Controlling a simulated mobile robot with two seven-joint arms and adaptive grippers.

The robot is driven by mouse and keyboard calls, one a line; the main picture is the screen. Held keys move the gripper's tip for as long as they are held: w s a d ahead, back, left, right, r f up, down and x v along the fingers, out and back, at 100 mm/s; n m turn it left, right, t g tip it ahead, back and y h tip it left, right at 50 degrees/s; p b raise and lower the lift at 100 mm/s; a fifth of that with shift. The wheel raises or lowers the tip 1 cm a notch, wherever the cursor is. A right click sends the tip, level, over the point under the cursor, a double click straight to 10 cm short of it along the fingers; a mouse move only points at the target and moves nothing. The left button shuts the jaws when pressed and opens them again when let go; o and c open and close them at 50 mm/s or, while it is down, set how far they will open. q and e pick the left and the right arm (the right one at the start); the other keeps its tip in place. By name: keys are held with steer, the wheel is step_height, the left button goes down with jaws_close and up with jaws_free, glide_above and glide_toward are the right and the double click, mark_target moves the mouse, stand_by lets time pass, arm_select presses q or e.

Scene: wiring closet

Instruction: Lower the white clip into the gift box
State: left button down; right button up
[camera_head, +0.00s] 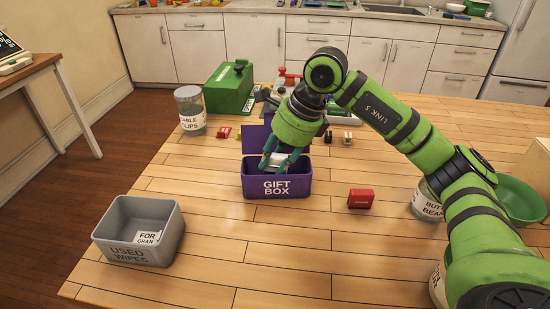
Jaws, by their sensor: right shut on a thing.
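The purple gift box (277,187) stands near the middle of the table, its lid (255,139) open at the back. My right gripper (279,161) points down over the box, its fingertips at or just inside the opening. It is shut on the white clip (276,158), which shows only as a small pale piece between the fingers. The gripper hides most of the clip and part of the box's inside. I cannot tell whether the clip touches the box. My left gripper is not in view.
A red block (360,198) lies right of the box. A grey used-wipes bin (140,230) stands front left. A green bowl (521,201) is right. The front middle is clear.

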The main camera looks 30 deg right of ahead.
steer(key=shift+f, duration=0.2)
stand_by(0.3)
steer(key=o, duration=0.9)
